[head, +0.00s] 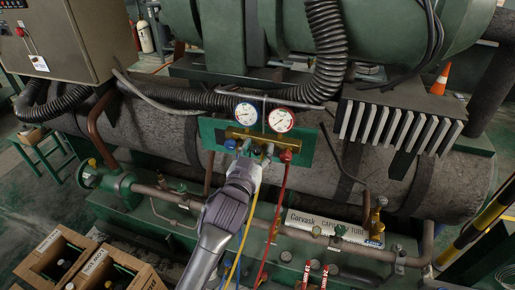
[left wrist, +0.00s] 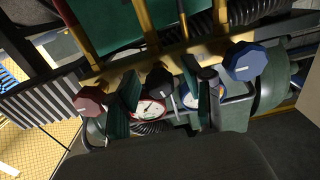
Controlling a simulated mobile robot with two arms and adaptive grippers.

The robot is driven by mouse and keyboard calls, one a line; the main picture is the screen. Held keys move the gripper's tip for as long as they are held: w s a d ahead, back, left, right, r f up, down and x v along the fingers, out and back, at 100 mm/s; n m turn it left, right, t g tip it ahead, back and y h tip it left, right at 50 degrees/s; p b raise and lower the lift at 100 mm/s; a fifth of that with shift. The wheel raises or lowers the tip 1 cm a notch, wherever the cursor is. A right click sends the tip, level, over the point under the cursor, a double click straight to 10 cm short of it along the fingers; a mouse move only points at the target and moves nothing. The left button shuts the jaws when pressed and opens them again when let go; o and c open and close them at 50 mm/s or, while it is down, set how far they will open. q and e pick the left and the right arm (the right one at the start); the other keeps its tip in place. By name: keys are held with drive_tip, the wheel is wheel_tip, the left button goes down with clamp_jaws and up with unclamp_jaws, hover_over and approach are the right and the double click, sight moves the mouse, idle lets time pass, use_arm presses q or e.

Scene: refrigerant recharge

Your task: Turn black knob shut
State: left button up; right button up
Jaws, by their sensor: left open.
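The brass manifold (head: 262,137) carries a blue-rimmed gauge (head: 247,113) and a red-rimmed gauge (head: 281,119). Its blue knob (head: 230,144) is at the left and its red knob (head: 286,155) at the right. My left gripper (head: 246,160) is at the manifold's front, between these two knobs. In the left wrist view the black knob (left wrist: 160,84) lies between the open fingers of my left gripper (left wrist: 160,75); I cannot tell whether they touch it. The red knob (left wrist: 88,100) and blue knob (left wrist: 245,60) are outside the fingers. My right gripper is not in view.
Yellow, red and blue hoses hang below the manifold, the red hose (head: 272,215) just right of my left arm. A black corrugated hose (head: 328,50) passes above right. Wooden crates (head: 110,270) stand at lower left. A labelled pipe (head: 325,226) runs below.

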use_arm(q)
drive_tip(key=shift+c, duration=0.3)
clamp_jaws()
drive_tip(key=shift+m, duration=0.3)
drive_tip(key=m+p, duration=0.2)
drive_tip(key=m, duration=0.1)
drive_tip(key=shift+r+m, duration=0.1)
drive_tip(key=shift+m, duration=0.2)
drive_tip(key=m+p, duration=0.1)
drive_tip(key=m, duration=0.4)
drive_tip(key=shift+p, duration=0.3)
drive_tip(key=m+p, duration=0.1)
drive_tip(key=m, duration=0.5)
drive_tip(key=m+p, duration=0.1)
drive_tip(key=m, duration=0.4)
drive_tip(key=shift+f, duration=0.2)
